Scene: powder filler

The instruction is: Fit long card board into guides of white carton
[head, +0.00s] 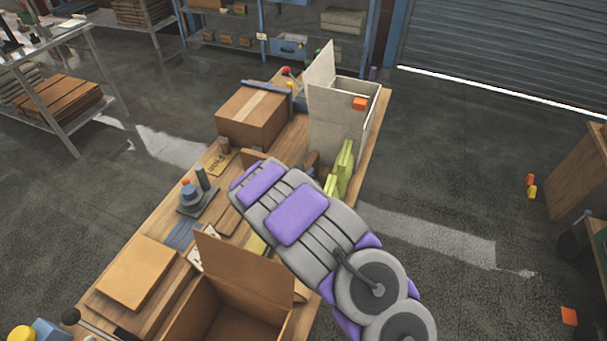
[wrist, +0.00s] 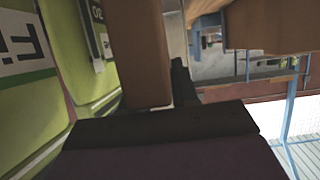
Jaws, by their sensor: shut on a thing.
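The white carton (head: 340,125) stands open at the far end of the wooden table, with one tall flap raised. Its guides cannot be made out. My gripper (wrist: 165,112) shows as dark jaws at the bottom of the wrist view; in the head view my arm hides it. It is shut on a brown board (wrist: 145,55), which I take to be the long card board. The board stands up from the jaws, close beside green packs (wrist: 35,60) on the left. The green packs (head: 343,168) also show in the head view, just in front of the carton.
A closed brown box (head: 253,112) stands left of the carton. An open brown box (head: 245,265) stands at the near end, with a flat brown box (head: 137,272) to its left. A small blue-and-grey device (head: 196,197) sits at the table's left side. Floor right of the table is mostly clear.

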